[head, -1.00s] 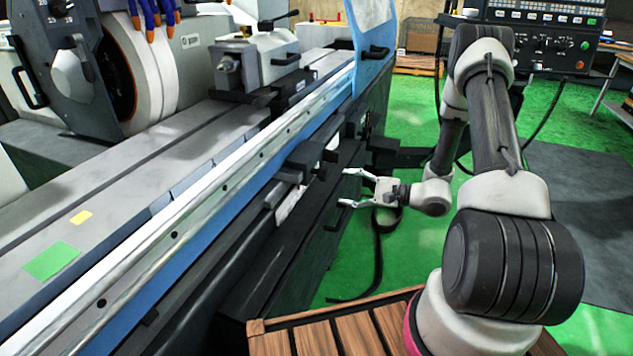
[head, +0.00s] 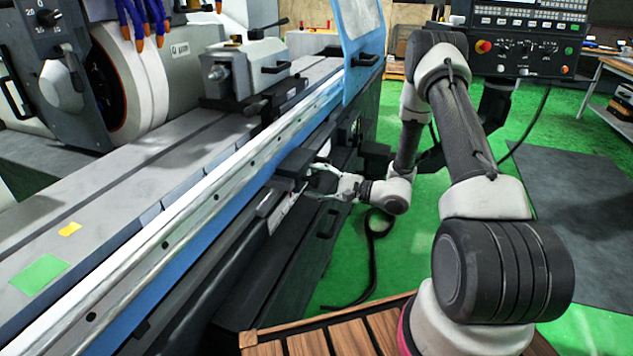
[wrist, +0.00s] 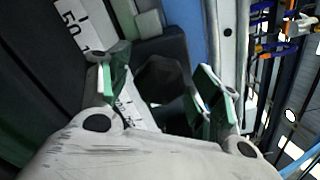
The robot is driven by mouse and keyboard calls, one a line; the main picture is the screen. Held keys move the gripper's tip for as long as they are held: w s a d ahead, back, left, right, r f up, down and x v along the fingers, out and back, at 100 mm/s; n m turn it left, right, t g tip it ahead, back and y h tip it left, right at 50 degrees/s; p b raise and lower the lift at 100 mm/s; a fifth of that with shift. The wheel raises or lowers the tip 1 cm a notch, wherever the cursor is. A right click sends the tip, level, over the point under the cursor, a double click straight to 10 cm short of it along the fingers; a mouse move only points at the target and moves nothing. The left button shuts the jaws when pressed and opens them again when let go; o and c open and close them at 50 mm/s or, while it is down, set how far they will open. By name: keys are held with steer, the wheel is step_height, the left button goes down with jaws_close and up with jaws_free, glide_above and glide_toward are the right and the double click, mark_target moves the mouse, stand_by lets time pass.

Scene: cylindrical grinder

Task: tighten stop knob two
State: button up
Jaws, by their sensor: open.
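My gripper (head: 316,180) reaches the front side of the grinder, beside a dark stop block (head: 295,162) on its front rail. In the wrist view my gripper (wrist: 164,92) is open, with one green-padded finger on each side of a dark, faceted knob (wrist: 160,76). The knob lies between and beyond the fingertips, and I cannot tell if either finger touches it. No number shows on it, so I cannot tell whether it is stop knob two. In the head view the knob is hidden or too small to make out.
A white scale strip with numbers (wrist: 84,22) runs beside the knob. The grinder's blue-edged table (head: 185,215) runs along the left. A control panel (head: 525,45) stands at the back right.

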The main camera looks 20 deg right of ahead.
steer(key=c, duration=1)
steer(key=shift+c, duration=0.2)
steer(key=m, duration=0.4)
steer(key=shift+m, duration=0.4)
steer(key=m, duration=0.4)
steer(key=shift+m, duration=0.3)
steer(key=m, duration=0.4)
steer(key=shift+m, duration=2.2)
